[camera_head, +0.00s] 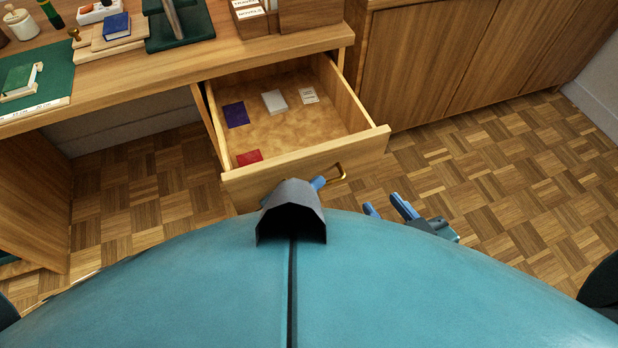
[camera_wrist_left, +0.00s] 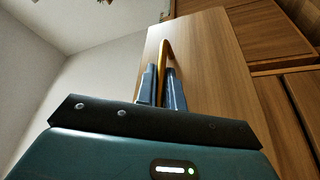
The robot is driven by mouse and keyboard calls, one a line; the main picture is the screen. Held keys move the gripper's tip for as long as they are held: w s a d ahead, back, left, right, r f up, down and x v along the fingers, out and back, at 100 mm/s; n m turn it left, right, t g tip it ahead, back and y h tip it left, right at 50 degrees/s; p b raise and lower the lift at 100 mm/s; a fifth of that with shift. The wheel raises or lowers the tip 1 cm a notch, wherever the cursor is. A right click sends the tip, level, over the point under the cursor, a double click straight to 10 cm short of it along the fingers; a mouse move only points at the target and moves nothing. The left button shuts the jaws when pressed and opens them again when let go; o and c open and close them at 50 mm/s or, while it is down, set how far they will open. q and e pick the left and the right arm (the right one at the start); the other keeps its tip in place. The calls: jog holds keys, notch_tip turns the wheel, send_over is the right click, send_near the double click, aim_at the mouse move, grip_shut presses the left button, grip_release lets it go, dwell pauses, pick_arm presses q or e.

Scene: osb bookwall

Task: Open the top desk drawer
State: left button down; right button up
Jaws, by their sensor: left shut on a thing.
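The top desk drawer (camera_head: 310,124) is pulled well out from under the desk top, and its inside shows in the head view. Its wooden front (camera_head: 275,178) carries a brass handle (camera_head: 341,172), which also shows in the left wrist view (camera_wrist_left: 164,52). My left gripper (camera_head: 319,183) is at the handle, partly hidden by my own body. In the left wrist view its two blue fingers (camera_wrist_left: 162,78) are closed around the handle bar. My right gripper (camera_head: 387,206) is to the right of the drawer front, its fingers apart and empty.
The drawer holds a dark blue item (camera_head: 236,114), a white box (camera_head: 275,102), a pale card (camera_head: 309,95) and a red item (camera_head: 249,157). The desk top (camera_head: 150,72) bears books and small things. A wooden cabinet (camera_head: 440,65) stands right. The parquet floor (camera_head: 500,180) at right is clear.

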pick_arm(q)
jog(key=c, duration=1.5)
grip_release()
pick_arm(e)
jog(key=shift+a+r, duration=0.1)
pick_arm(q)
jog(key=shift+s+a, duration=0.1)
pick_arm(e)
jog(key=shift+a, duration=0.1)
